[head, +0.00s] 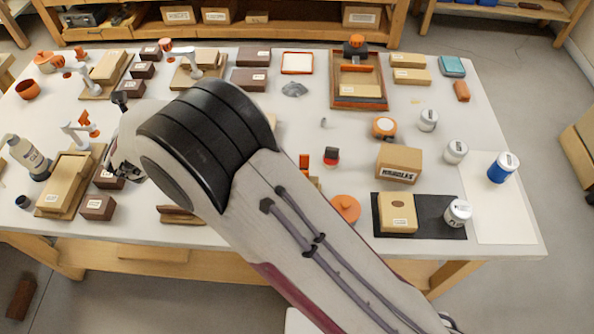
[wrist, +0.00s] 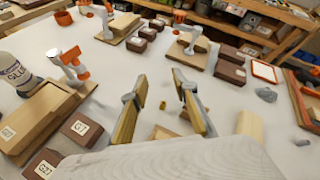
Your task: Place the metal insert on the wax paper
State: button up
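A small grey cylinder (head: 323,122), which looks like the metal insert, stands on the table right of my arm in the head view. A small grey piece (wrist: 301,142) at the right of the wrist view may be the same thing. The wax paper appears to be the pale sheet (head: 490,222) at the table's right end. My gripper (wrist: 160,77) is open with nothing between its fingers, above the left part of the table. In the head view my arm partly hides it.
A blue-labelled can (head: 503,168) stands on the pale sheet. A white jar (head: 457,212) and a tan box (head: 397,212) are on the dark mat (head: 428,230). Cardboard box (head: 398,164) and orange-lidded jar (head: 384,127) stand mid-right. A glue bottle (head: 29,157) is at left.

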jog(key=w+d+r+n+y, duration=0.1)
jog(key=w+d+r+n, duration=0.25)
jog(key=d+r, duration=0.35)
jog(key=s+d+r+n+g, duration=0.25)
jog(key=d+r+n, duration=0.4)
jog(key=d, duration=0.35)
jog(key=s+d+r+n+g, duration=0.1)
jog(key=s+d+r+n, duration=0.45)
jog(key=d, duration=0.55)
jog(key=s+d+f+n+g+h, duration=0.1)
jog(key=s+d+n, duration=0.5)
jog(key=s+d, duration=0.7)
jog(key=s+d+f+n+g+h, duration=0.2)
jog(key=s+d+n, duration=0.4)
jog(key=s+d, duration=0.7)
jog(key=d+f+h, duration=0.1)
jog(key=d+h, duration=0.1)
jog(key=d, duration=0.1)
jog(key=shift+s+f+h, duration=0.3)
jog(key=shift+f, duration=0.05)
jog(key=shift+o, duration=0.4)
jog(key=shift+w+n, duration=0.1)
jog(key=shift+n, duration=0.15)
